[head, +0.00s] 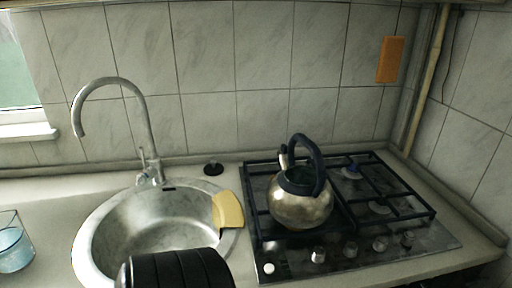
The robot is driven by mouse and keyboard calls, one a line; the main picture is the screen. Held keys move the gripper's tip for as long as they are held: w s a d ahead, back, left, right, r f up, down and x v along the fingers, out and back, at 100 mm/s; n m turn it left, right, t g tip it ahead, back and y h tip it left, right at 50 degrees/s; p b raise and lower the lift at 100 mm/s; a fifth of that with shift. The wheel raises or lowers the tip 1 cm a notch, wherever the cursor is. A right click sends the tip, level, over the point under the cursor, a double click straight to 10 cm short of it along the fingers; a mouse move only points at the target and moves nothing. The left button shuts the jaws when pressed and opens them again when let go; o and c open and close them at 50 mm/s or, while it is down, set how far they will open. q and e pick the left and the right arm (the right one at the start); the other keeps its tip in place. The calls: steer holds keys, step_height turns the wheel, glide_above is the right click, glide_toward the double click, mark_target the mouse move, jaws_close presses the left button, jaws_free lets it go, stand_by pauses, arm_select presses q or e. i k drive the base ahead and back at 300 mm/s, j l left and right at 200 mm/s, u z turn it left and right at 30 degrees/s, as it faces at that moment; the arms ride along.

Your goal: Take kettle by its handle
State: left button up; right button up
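The kettle (301,205) is a rounded, shiny metal pot with a dark blue top and a tall dark blue arched handle (318,160). It stands upright on the left part of the gas stove's black grate (404,198). Its short spout shows at the upper left of the body. The handle rises above the lid, and nothing is touching it. Neither of my grippers shows in the head view.
A round metal sink (130,235) with a tall faucet (147,120) is left of the stove. A yellow cloth or sponge (228,209) lies on its rim. A glass (12,245) stands far left. A black ribbed shape (178,270) covers the sink's front. Tiled wall stands behind.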

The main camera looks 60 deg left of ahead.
mark_target(299, 196)
steer(key=u, duration=1.7)
steer(key=l+u, duration=0.4)
steer(key=l, duration=0.7)
steer(key=i, duration=0.05)
